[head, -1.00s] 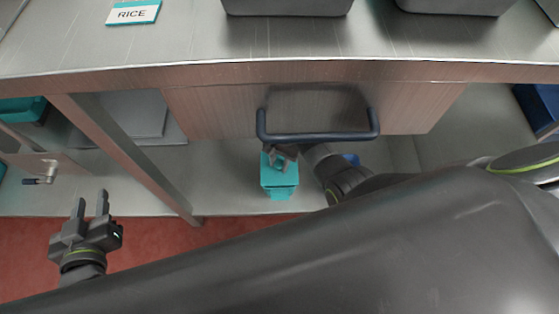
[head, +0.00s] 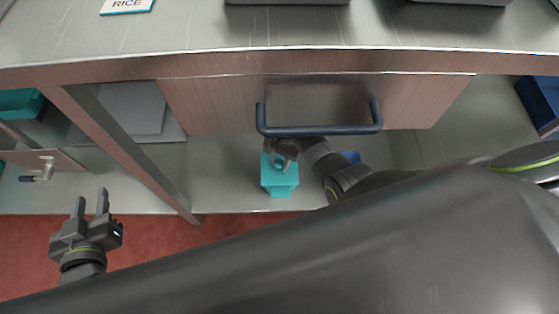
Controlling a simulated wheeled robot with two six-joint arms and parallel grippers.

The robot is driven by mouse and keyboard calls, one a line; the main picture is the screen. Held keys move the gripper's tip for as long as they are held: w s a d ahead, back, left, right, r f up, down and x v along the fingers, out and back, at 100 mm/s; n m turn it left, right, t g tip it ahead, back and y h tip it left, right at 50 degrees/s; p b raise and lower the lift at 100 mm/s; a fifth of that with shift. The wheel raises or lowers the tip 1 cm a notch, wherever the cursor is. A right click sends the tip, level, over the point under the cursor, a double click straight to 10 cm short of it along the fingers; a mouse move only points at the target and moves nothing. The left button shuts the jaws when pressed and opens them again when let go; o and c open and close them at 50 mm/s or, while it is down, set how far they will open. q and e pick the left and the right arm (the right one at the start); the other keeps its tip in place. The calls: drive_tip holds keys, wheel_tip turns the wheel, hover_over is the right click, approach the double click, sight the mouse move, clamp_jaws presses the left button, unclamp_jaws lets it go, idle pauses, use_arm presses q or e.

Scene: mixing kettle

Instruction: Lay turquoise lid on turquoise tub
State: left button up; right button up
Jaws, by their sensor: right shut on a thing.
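Below the drawer handle, a turquoise tub (head: 279,191) stands on the lower shelf, with a wider turquoise top part, seemingly the turquoise lid (head: 281,176), over it. My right gripper (head: 284,153) reaches in from the right under the handle and is shut at the top of this turquoise piece, partly shaded. I cannot tell whether the lid and tub touch or are a little apart. My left gripper (head: 90,207) is open and empty, over the red floor at lower left, well away from the tub.
A dark bar handle (head: 318,131) on the wooden drawer front (head: 215,105) hangs just above my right gripper. A slanting post (head: 125,150) divides the shelf (head: 225,180). Another turquoise container (head: 18,102) is at far left, a blue one (head: 540,103) at far right.

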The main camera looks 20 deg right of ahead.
drive_tip(key=shift+f, duration=0.15)
drive_tip(key=o, duration=1.5)
drive_tip(key=shift+o, duration=0.2)
drive_tip(key=shift+p+v, duration=3.4)
drive_tip(key=shift+v, duration=0.15)
drive_tip(key=shift+s, duration=0.1)
